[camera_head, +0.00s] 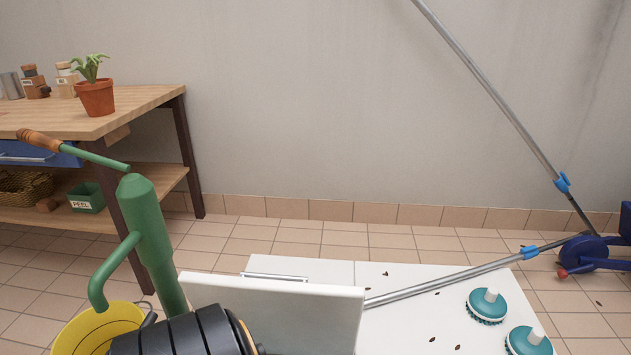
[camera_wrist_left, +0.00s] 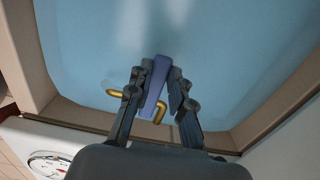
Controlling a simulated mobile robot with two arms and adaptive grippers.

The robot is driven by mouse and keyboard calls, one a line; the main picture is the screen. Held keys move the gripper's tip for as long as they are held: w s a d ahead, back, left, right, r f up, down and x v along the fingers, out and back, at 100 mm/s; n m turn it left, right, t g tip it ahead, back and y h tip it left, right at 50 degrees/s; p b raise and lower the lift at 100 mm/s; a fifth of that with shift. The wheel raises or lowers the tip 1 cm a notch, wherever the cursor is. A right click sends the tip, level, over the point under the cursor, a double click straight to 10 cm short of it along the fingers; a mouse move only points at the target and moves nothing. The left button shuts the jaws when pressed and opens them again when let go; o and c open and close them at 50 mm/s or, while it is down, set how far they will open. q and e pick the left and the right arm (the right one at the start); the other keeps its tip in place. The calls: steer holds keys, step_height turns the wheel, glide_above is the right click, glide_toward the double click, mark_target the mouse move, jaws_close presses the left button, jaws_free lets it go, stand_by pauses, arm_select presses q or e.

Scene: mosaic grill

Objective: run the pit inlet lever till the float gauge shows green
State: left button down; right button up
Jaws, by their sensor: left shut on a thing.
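In the left wrist view my left gripper (camera_wrist_left: 157,76) is shut on a blue-violet lever grip (camera_wrist_left: 155,88), which stands between its two dark fingers. A bent brass rod (camera_wrist_left: 160,113) shows by the fingers, partly hidden by them. Behind lies the pit (camera_wrist_left: 240,65), with pale blue water or a blue floor inside a brown-grey rim. A round white dial gauge (camera_wrist_left: 48,164) with red and dark marks is cut by the lower left edge; its reading is too small to tell. My left gripper is hidden in the head view. My right gripper is in neither view.
In the head view a green hand pump (camera_head: 150,230) stands beside a yellow bucket (camera_head: 75,330). A white panel (camera_head: 285,300) rises in front of a white surface (camera_head: 400,272) with teal brushes (camera_head: 487,305). A wooden bench (camera_head: 130,103) and long metal poles (camera_head: 490,90) stand around.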

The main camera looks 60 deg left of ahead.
arm_select(q)
steer(key=shift+w+a, duration=0.1)
stand_by(0.4)
steer(key=c, duration=1.2)
jaws_free()
steer(key=shift+r, duration=0.1)
step_height(320, 180, up, 12)
